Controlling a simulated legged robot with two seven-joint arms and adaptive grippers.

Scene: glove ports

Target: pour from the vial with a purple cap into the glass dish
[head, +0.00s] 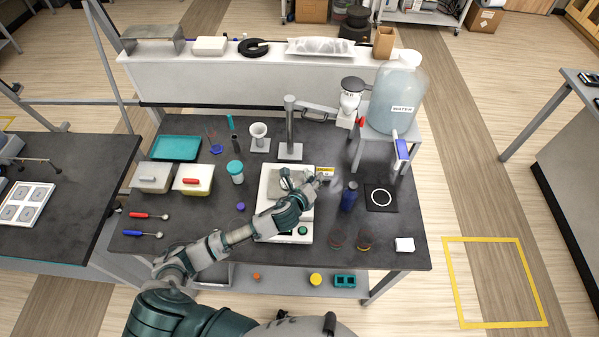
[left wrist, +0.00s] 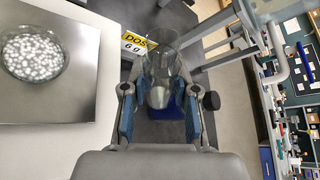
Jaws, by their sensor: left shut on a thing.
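My left gripper (head: 318,181) reaches over the right side of the white scale (head: 267,227). In the left wrist view the gripper (left wrist: 160,92) is shut on a clear glass vial (left wrist: 160,70), with pale contents low inside. The vial has no cap on it. A small purple cap (head: 240,206) lies on the table left of the scale. The glass dish (left wrist: 32,58), with white grains or speckles in it, sits on the scale's metal plate, left of the vial and apart from it. In the head view my arm largely hides the dish. My right gripper is not in view.
A yellow dose sign (left wrist: 138,45) stands just beyond the vial. A blue bottle (head: 349,197) and a black mat with a white ring (head: 381,183) are to the right. A metal stand (head: 291,130) rises behind the scale. A water jug (head: 396,98) stands at back right.

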